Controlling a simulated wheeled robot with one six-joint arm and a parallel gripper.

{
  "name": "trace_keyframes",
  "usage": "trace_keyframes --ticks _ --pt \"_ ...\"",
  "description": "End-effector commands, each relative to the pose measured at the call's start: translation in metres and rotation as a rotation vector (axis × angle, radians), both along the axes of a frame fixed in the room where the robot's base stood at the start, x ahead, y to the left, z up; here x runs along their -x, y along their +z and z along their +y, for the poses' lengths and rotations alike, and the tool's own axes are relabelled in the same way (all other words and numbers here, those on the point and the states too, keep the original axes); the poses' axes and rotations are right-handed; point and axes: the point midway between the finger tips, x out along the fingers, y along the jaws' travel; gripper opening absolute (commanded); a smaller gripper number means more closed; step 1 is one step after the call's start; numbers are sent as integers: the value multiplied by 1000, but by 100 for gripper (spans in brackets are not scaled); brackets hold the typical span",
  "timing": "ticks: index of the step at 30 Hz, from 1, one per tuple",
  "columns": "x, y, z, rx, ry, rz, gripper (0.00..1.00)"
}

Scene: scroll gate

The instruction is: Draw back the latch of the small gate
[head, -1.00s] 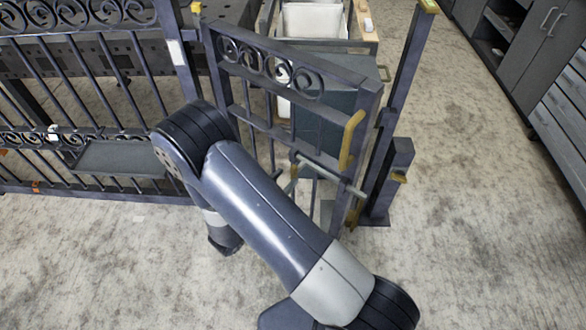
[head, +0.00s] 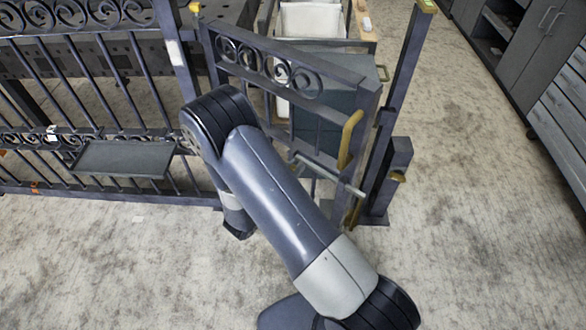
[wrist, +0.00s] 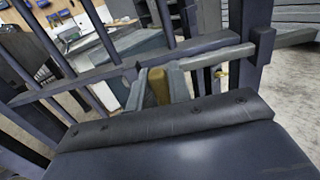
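The small gate (head: 290,45) is a dark metal frame with scrolls along its top, standing at an angle. Its latch is a grey rod (head: 343,184) lying across the gate toward the post (head: 385,150); the rod also shows in the wrist view (wrist: 222,56), running to the gate's upright. A gold piece (wrist: 157,86) below the crossbar appears to be the latch's grip. My gripper (wrist: 158,88) has its grey fingers on either side of that gold piece; whether they touch it I cannot tell. In the head view my arm hides the gripper.
A curved gold handle (head: 350,138) sits on the gate's outer upright, above the rod. A fence with a small dark shelf (head: 122,158) stands at left. Grey cabinets (head: 550,70) are at right. The floor in front and to the right is open.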

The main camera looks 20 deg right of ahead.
Motion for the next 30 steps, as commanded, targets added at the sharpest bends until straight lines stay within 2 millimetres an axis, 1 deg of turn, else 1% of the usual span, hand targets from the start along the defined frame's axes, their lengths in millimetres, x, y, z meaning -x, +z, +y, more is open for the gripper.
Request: trace_keyframes --ticks 1,6,17,20,24,27,30 --pt "0 0 0 0 0 0 14" --pt "0 0 0 0 0 0 1" --pt "0 0 0 -1 0 -1 0" --pt "-7 -2 6 -2 1 -5 0" --pt "-28 -3 22 -3 3 -6 0" --pt "-40 -3 31 -3 2 -4 0" --pt "-46 -1 35 -2 1 -2 0"
